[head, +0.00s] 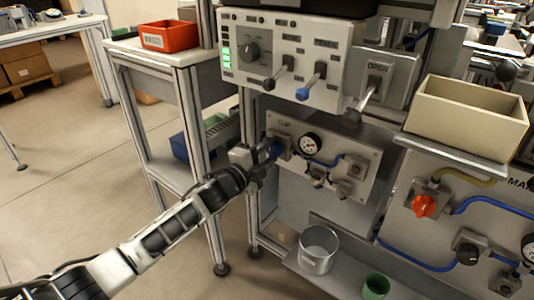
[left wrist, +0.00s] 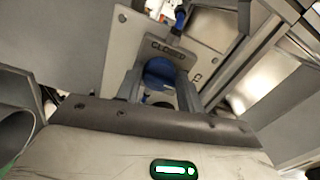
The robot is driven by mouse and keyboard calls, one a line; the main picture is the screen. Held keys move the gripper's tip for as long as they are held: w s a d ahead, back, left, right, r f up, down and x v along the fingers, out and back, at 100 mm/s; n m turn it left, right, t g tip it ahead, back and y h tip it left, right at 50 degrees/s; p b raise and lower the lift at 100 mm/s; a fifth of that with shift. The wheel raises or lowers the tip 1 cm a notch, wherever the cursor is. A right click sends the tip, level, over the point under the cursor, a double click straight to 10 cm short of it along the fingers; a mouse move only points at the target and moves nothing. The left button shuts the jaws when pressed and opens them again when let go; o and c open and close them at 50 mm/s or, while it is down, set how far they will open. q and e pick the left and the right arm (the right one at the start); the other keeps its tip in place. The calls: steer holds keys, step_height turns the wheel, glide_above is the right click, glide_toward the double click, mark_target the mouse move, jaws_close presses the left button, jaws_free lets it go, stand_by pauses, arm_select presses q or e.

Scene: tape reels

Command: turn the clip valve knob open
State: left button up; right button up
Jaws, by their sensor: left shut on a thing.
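The clip valve knob is blue and sits at the left end of the small gauge panel (head: 330,185). In the head view the knob (head: 276,150) is partly covered by my left gripper (head: 266,158), which reaches it from the left. In the left wrist view the blue knob (left wrist: 160,73) lies between the two fingers of the left gripper (left wrist: 159,88), which is shut on it. The word CLOSED shows on the plate just beyond the knob. My right gripper is not in view.
A pressure gauge (head: 310,144) and blue hose are right of the knob. A control box (head: 290,55) with levers overhangs above. A metal cup (head: 318,250) and green cup (head: 376,286) stand on the shelf below. A frame post stands close left of the panel.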

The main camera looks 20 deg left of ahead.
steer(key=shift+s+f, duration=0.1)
arm_select(q)
steer(key=o, duration=1)
steer(key=shift+s, duration=0.1)
steer(key=shift+s+a, duration=0.15)
steer(key=shift+s, duration=0.15)
steer(key=p+v, duration=0.2)
steer(key=v, duration=1.3)
steer(key=shift+s, duration=0.1)
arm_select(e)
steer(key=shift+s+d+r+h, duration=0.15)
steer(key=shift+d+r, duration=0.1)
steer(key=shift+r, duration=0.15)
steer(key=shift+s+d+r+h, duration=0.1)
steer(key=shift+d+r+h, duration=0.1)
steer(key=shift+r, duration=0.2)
arm_select(q)
steer(key=shift+r+p, duration=0.1)
steer(key=shift+p, duration=0.2)
